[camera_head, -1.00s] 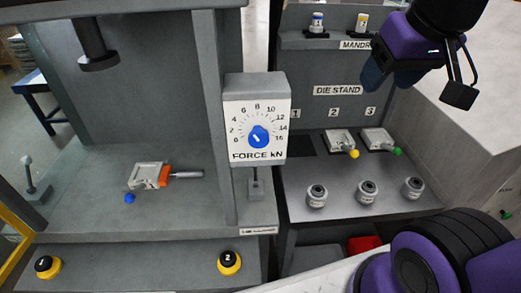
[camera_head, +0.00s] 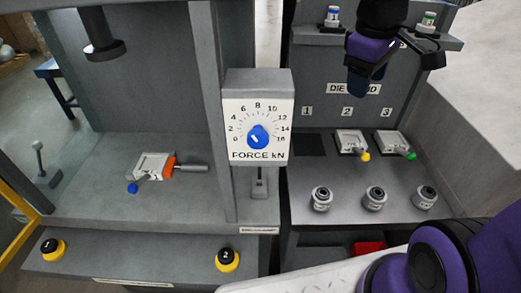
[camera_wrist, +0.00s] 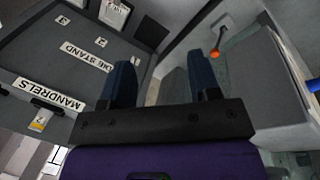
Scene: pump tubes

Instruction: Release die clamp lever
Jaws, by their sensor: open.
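My gripper (camera_head: 358,82) hangs open and empty in front of the die stand's back panel, covering part of its label. In the wrist view its two dark blue fingers (camera_wrist: 162,82) are apart with nothing between them. On the press bed at left sits a metal die (camera_head: 152,165) with a blue ball knob, an orange block and a grey handle (camera_head: 193,167). A small lever with an orange-red knob (camera_wrist: 215,55) stands beyond the fingertips in the wrist view. A plate with a post (camera_head: 260,185) shows below the force dial; its top is hidden, and I cannot tell whether that is the same lever.
The force dial box (camera_head: 258,115) and press pillar (camera_head: 212,110) stand between my gripper and the press bed. The die stand (camera_head: 345,185) holds two dies (camera_head: 351,141) (camera_head: 392,142) and several round parts. Slot 1 is empty. Black-and-yellow buttons (camera_head: 53,248) (camera_head: 228,258) line the press front.

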